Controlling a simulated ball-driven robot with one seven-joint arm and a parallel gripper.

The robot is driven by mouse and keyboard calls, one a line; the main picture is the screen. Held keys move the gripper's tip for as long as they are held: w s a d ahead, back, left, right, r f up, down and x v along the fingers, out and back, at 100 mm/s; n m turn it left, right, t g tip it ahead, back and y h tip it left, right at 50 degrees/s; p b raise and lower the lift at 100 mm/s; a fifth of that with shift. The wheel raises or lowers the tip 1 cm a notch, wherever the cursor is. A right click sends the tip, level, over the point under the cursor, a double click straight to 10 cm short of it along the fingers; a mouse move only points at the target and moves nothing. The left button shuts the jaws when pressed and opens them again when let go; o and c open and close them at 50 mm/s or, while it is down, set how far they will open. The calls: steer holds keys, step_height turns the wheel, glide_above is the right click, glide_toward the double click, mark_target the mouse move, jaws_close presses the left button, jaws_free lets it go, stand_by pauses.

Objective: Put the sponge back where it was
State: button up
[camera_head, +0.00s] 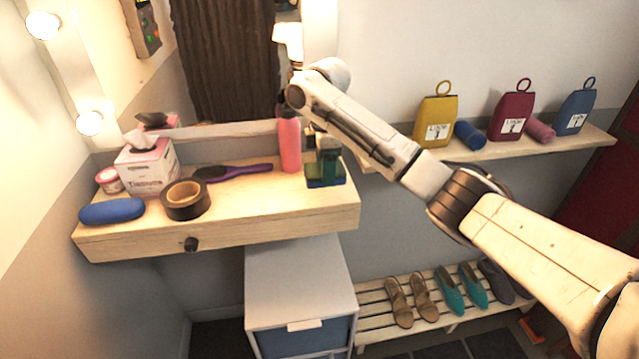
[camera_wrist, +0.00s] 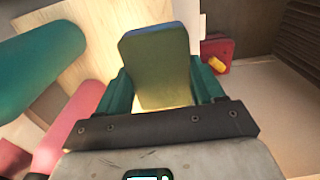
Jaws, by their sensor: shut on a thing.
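The sponge (camera_wrist: 158,60) is a flat block with an olive-green face, seen in the wrist view between the two teal fingers of my gripper (camera_wrist: 162,92). The fingers touch its sides and are shut on it. In the head view my gripper (camera_head: 327,160) points down over the right end of the wooden dressing shelf (camera_head: 230,222). A dark green and blue block shows low between or below the fingers there. I cannot tell whether the sponge touches the shelf top. A pink bottle (camera_head: 289,145) stands just left of my gripper.
On the shelf are a hairbrush (camera_head: 233,171), a tape roll (camera_head: 186,199), a tissue box (camera_head: 148,165), a blue case (camera_head: 112,211) and a small pink jar (camera_head: 109,180). A wall shelf (camera_head: 570,143) at right holds bags and rolls. Shoes stand on a slatted rack (camera_head: 372,309).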

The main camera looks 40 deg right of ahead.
mark_target(320, 163)
steer(key=w+f, duration=0.2)
steer(key=f, duration=0.1)
steer(key=shift+w+d+f, duration=0.1)
steer(key=shift+w+d, duration=0.2)
steer(key=shift+d, duration=0.1)
steer(key=shift+f+p, duration=0.65)
steer(key=shift+f, duration=1)
steer(key=o, duration=0.9)
steer(key=shift+f, duration=0.1)
steer(key=shift+o, duration=0.2)
